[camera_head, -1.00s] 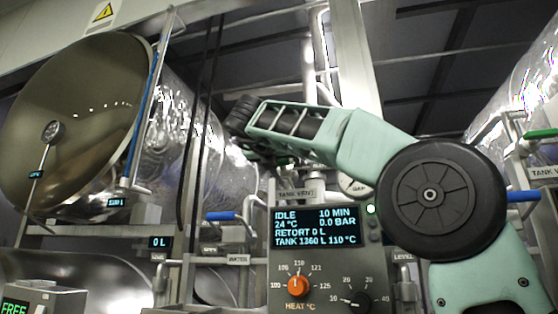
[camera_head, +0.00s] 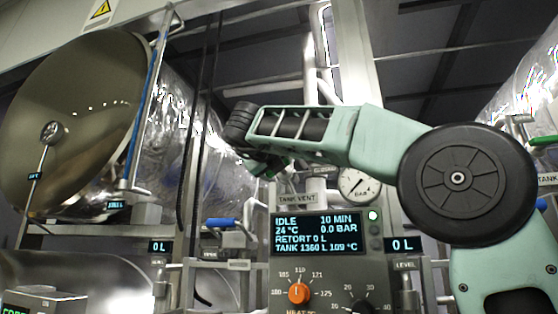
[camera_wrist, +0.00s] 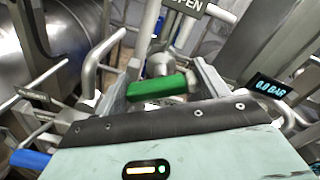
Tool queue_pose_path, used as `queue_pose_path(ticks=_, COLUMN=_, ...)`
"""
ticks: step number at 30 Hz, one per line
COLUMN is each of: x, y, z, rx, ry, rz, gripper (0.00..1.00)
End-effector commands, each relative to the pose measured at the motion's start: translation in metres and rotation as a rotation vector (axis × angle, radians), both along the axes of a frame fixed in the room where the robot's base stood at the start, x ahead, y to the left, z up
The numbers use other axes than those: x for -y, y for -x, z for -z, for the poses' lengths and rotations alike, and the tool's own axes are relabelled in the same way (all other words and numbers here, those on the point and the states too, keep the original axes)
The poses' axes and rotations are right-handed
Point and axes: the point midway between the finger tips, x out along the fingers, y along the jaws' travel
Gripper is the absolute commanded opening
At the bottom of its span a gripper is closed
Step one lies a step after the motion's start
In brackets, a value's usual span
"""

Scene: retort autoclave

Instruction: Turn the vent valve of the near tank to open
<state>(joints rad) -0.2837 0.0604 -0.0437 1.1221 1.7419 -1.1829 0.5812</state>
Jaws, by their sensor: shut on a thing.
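A green valve handle (camera_wrist: 157,87) lies roughly crosswise in the wrist view, between the fingers of my gripper (camera_wrist: 160,92). My gripper is shut on it. An OPEN sign (camera_wrist: 190,6) stands just beyond, partly cut off by the top edge. In the head view my gripper (camera_head: 264,164) is up by the pipework above the TANK VENT label (camera_head: 297,198). My wrist hides most of the fingers and handle there.
The control panel (camera_head: 345,262) below reads 0.0 BAR and TANK 1360 L 109 °C. A round gauge (camera_head: 360,184) stands right of the label. A blue handle (camera_head: 222,222) is at left, and the open retort door (camera_head: 75,130) fills the far left.

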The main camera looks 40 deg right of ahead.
Motion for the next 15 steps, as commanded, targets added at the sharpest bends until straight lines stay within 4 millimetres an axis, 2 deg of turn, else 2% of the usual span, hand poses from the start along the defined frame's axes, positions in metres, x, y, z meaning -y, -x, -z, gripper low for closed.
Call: queue_pose_path(ticks=15, x=-0.0015, y=-0.0014, z=-0.0012, rx=-0.390, ry=0.304, rz=0.000, gripper=0.50)
